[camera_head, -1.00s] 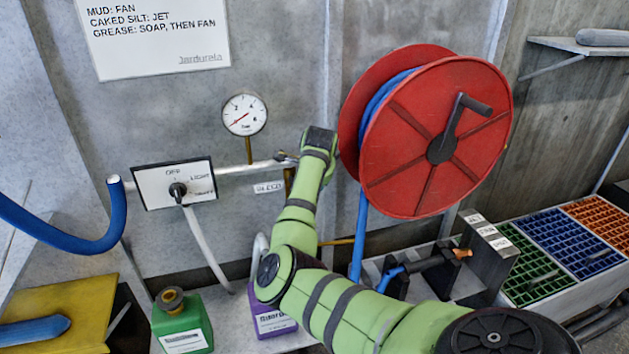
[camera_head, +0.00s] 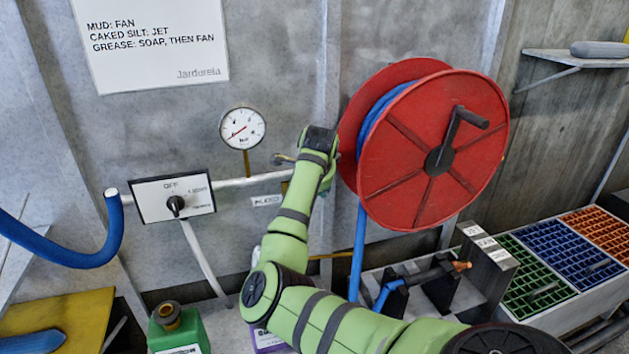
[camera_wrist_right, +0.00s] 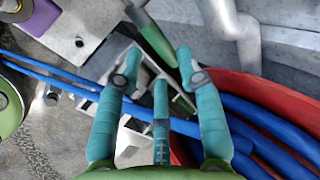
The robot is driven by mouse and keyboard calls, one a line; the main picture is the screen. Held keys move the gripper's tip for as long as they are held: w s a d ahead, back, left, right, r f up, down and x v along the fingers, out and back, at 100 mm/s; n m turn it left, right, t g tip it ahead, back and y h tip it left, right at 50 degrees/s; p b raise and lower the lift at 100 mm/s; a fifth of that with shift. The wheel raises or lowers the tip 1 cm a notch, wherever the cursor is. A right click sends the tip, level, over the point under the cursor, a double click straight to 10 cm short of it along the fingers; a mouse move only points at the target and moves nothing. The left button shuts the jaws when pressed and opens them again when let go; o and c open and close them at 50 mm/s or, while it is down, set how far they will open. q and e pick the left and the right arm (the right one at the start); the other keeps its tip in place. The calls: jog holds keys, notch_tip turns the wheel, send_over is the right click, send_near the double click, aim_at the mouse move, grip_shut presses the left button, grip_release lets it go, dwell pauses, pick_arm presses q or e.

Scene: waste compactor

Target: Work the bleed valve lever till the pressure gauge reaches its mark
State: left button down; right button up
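The pressure gauge (camera_head: 243,128) is a white dial on the wall, its red needle pointing down-left; the exact reading and mark are too small to tell. Below it, a small grey lever (camera_head: 282,159) shows at the pipe's right part, above the "BLEED" label (camera_head: 267,200). My right gripper (camera_wrist_right: 158,55) is open in the wrist view, its teal fingers apart with nothing clearly held. My left gripper is not in view.
A red hose reel (camera_head: 436,150) stands close to the right of my wrist, with blue hose (camera_wrist_right: 255,125) beside the fingers. The selector panel (camera_head: 172,195) is left on the pipe (camera_head: 240,183). Jugs (camera_head: 180,330) stand below; crates (camera_head: 560,255) are right.

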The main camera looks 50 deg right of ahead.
jog(key=v, duration=0.7)
jog(key=shift+f, duration=0.1)
